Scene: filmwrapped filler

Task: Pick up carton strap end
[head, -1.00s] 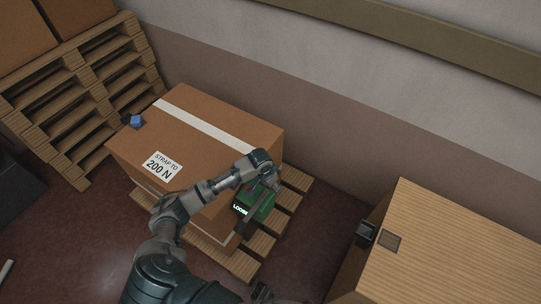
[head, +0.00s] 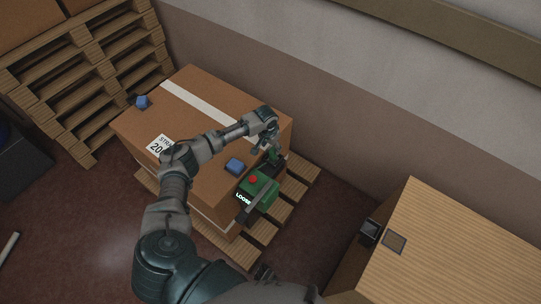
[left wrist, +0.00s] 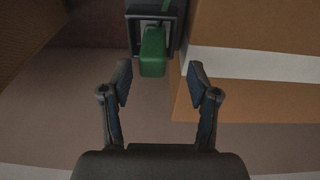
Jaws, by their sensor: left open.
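The carton (head: 215,115) sits on a low pallet, with a white band across its top. A green tab (left wrist: 153,50) in a dark frame shows in the left wrist view and looks like the strap end; in the head view the green tab (head: 274,155) is beside the carton's right edge. My left gripper (head: 270,141) is just above it. In the left wrist view my left gripper (left wrist: 160,78) is open and empty, the tab just beyond and between its fingertips. A green tool (head: 262,189) with a red button reads "LOOSE". My right gripper cannot be made out.
Blue corner pieces (head: 235,166) sit on the carton's edges. A wooden bench (head: 470,245) stands at right, with a small dark box (head: 369,231) at its edge. Stacked pallets (head: 85,75) are at the left. The wall runs close behind the carton.

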